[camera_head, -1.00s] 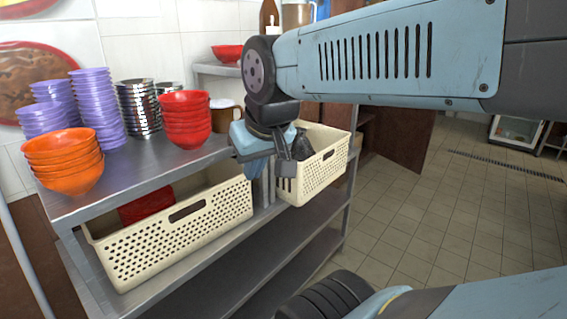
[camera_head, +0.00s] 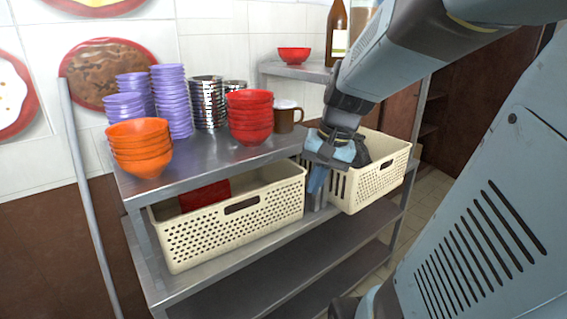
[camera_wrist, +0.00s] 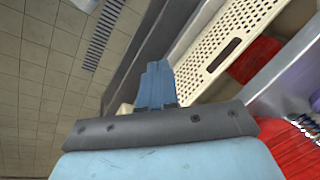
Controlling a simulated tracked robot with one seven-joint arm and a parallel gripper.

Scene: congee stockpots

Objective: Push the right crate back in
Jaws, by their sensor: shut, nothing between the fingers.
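The right crate (camera_head: 382,186) is a cream, perforated plastic crate with a dark bundle (camera_head: 361,153) inside, on the middle shelf. Its front juts out past the left crate's front line. My gripper (camera_head: 317,186) is shut and empty, pointing down at the left front end of the right crate, near the gap between the crates. Whether it touches the crate I cannot tell. In the wrist view my closed blue fingers (camera_wrist: 157,82) show beside a perforated crate with red contents, which looks like the left crate (camera_wrist: 222,45).
The left crate (camera_head: 236,226) holds a red thing (camera_head: 205,196). The steel top (camera_head: 207,158) carries orange bowls (camera_head: 140,147), red bowls (camera_head: 250,117), purple stacks, metal cups and a brown mug (camera_head: 285,119). A bottle (camera_head: 337,36) stands on a raised shelf behind. The lower shelf (camera_head: 300,277) is empty.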

